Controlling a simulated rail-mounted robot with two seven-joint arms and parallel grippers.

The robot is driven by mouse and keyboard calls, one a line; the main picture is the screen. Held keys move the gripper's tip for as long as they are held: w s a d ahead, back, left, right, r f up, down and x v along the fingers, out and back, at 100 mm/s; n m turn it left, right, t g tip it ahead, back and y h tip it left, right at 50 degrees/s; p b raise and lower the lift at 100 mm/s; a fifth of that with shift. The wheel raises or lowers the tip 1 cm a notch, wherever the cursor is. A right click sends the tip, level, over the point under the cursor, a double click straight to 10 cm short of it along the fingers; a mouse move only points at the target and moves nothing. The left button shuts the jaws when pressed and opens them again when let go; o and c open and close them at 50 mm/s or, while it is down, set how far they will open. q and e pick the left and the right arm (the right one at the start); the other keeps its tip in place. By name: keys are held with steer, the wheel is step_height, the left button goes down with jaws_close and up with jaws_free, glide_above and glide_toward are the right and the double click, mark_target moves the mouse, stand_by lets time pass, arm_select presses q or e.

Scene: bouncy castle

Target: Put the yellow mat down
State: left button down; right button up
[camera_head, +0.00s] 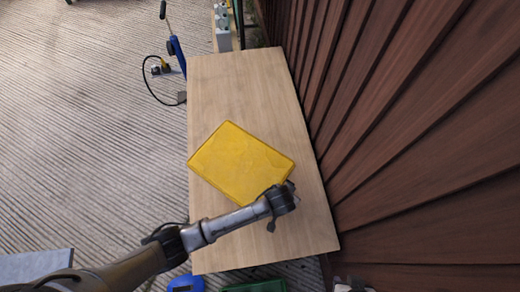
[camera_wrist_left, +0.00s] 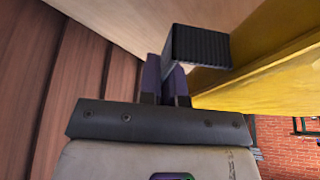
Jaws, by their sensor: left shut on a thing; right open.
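The yellow mat (camera_head: 240,163) is a flat, rounded rectangle turned at an angle over the wooden table. It looks level, lying on the tabletop or just above it; I cannot tell which. My left gripper (camera_head: 282,200) is at the mat's lower right corner and shut on its edge, with the fingertips mostly hidden from above. In the left wrist view, a black finger pad (camera_wrist_left: 197,47) is against the yellow mat (camera_wrist_left: 270,85).
The wooden table (camera_head: 240,80) is bare beyond the mat and along its near end. A dark brown wooden fence (camera_head: 400,120) runs close along its right side. A blue pump-like tool (camera_head: 176,50) with a black hose stands left. Blue and green items (camera_head: 255,286) show below the near edge.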

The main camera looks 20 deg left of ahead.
arm_select(q)
steer(key=w+a+f+b, duration=0.1)
steer(key=w+f, duration=0.1)
steer(key=w+a+f+b, duration=0.2)
steer(key=w, duration=0.1)
steer(key=w+a+f+b, duration=0.2)
steer(key=w, duration=0.1)
steer(key=shift+a, duration=0.2)
steer(key=shift+w+a+f+b, duration=0.3)
steer(key=shift+w+a+b, duration=0.05)
steer(key=shift+w+b, duration=0.25)
step_height(320, 180, down, 4)
steer(key=b, duration=0.3)
steer(key=shift+f, duration=0.1)
steer(key=c, duration=1.3)
jaws_free()
